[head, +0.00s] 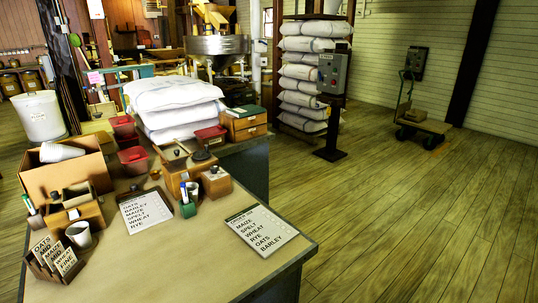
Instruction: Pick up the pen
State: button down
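A slim pen-like thing (29,204), green and white, stands tilted at the left edge of the table, by a brown card organizer (88,212). A small green holder (188,209) stands near the table's middle, with slim pale and dark things upright in it. These may also be pens, but they are too small to tell. My gripper is not in view.
The table (190,262) also bears a cardboard box (65,175), a grey cup (79,235), a sign rack (53,260), wooden boxes (187,165) and two list boards (261,229). White sacks (175,100) lie behind.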

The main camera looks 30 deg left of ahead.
aim_at(183, 184)
jog(key=i+u, duration=0.15)
jog(key=u, duration=0.25)
jog(key=i+j+u, duration=0.1)
jog(key=u, duration=0.35)
jog(key=i+l+u, duration=0.1)
jog(key=u, duration=0.3)
jog(key=i+l+u, duration=0.15)
jog(key=u, duration=0.25)
jog(key=i+l+u, duration=0.15)
jog(key=u, duration=0.3)
jog(key=i+l+u, duration=0.15)
jog(key=i+j, duration=0.05)
jog(key=i, duration=0.05)
